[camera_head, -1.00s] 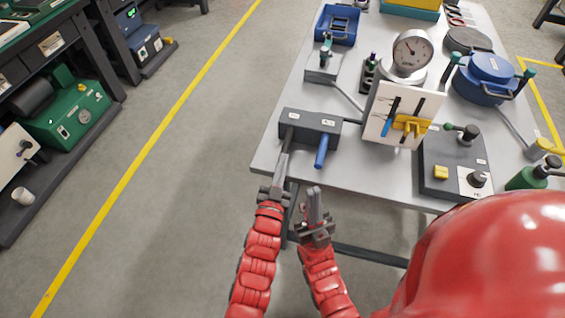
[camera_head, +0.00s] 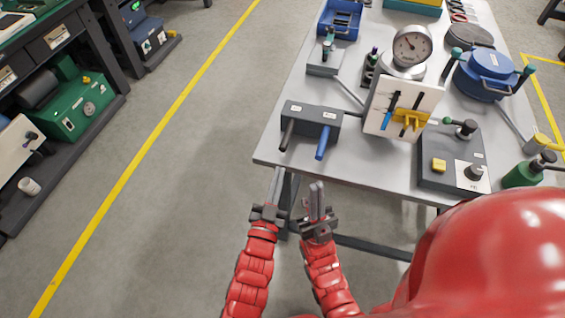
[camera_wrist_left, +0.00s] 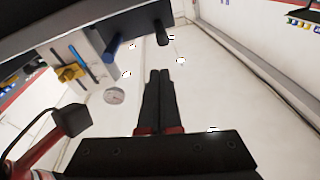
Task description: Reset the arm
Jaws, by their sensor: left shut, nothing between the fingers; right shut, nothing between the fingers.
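My left gripper (camera_head: 275,186) is shut and empty, just off the front left edge of the table (camera_head: 375,176). In the left wrist view its two dark fingers (camera_wrist_left: 159,78) lie together with nothing between them. My right gripper (camera_head: 318,196) is shut and empty to the right of the left one, also in front of the table. A dark grey box (camera_head: 312,118) with a black handle (camera_head: 287,135) and a blue handle (camera_head: 322,143) stands near the table's front left corner. Both grippers are apart from the handles.
A white panel (camera_head: 378,112) with a yellow slider (camera_head: 410,119) stands right of the box. A round gauge (camera_head: 411,45), a blue round vessel (camera_head: 488,72) and a grey control box (camera_head: 440,150) with a yellow button (camera_head: 439,166) share the table. The floor (camera_head: 180,190) at left is clear.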

